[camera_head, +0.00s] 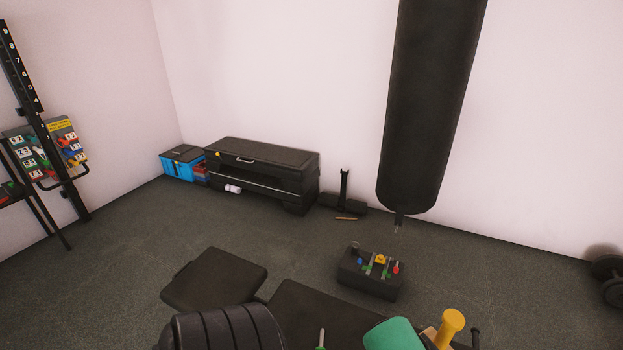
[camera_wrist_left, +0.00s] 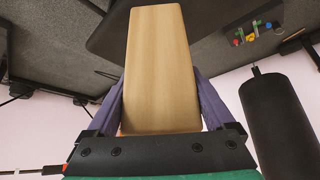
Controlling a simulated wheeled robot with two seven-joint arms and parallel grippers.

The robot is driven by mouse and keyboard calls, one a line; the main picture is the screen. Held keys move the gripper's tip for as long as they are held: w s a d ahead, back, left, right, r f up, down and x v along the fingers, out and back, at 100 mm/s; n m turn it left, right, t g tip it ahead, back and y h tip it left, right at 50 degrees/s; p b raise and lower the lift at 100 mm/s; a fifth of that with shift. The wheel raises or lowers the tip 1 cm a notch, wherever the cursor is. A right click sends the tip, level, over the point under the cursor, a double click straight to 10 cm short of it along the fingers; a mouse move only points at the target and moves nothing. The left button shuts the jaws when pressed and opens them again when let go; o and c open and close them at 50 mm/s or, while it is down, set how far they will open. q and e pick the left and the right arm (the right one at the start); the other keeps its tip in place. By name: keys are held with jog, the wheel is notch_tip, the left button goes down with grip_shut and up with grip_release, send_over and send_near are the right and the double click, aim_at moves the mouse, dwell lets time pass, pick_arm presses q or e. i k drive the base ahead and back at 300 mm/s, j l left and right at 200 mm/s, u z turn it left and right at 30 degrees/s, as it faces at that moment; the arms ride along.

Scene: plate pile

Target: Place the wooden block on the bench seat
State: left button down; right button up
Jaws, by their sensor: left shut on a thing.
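The wooden block (camera_wrist_left: 160,62) is a pale, long piece held upright in the picture between the two purple fingers of my left gripper (camera_wrist_left: 162,95) in the left wrist view. A small part of the block (camera_head: 430,335) shows at the bottom of the head view beside a green part, and the gripper's fingers are hidden there. The bench has a small black pad (camera_head: 213,278) and a longer black pad (camera_head: 305,310), partly cut off by the lower edge; I cannot tell for certain which is the seat. The block appears apart from both pads. My right gripper is not in view.
A black box with coloured pieces (camera_head: 372,275) stands on the floor beyond the bench. A black punching bag (camera_head: 430,100) hangs behind it. A low black step stack (camera_head: 262,170) and blue crate (camera_head: 182,163) stand by the wall. The floor between is mostly clear.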

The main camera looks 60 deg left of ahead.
aim_at(220, 274)
jog(key=k+j+u, duration=0.25)
jog(key=j+u, duration=0.6)
jog(key=u, duration=0.35)
jog(key=k, duration=0.05)
